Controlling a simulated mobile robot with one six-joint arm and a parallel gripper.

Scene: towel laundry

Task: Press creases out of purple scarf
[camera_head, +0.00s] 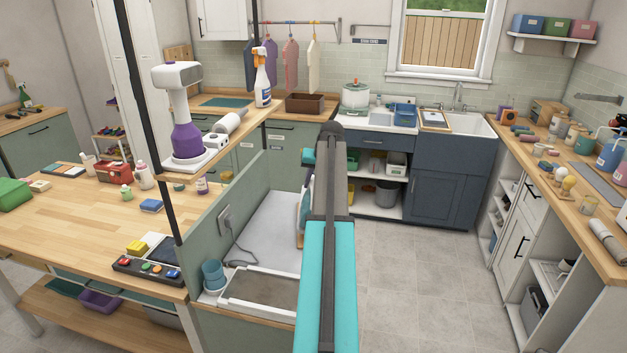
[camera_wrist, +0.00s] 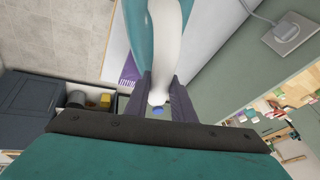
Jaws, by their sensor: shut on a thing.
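My gripper (camera_wrist: 161,84) is shut on the white handle of an iron (camera_wrist: 167,35) in the wrist view. The iron's teal body shows beside the handle. In the head view, part of the iron (camera_head: 303,212) shows left of my arm, above the pale grey pressing surface (camera_head: 265,228); its contact with that surface cannot be told. A small patch of purple fabric, probably the purple scarf (camera_wrist: 129,68), shows beside the iron in the wrist view. The rest of it is hidden, and my arm covers that area in the head view.
A green side panel with a socket (camera_head: 225,219) and cord borders the surface on the left. A purple steamer (camera_head: 187,135) stands on the upper shelf. Floor to the right is clear.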

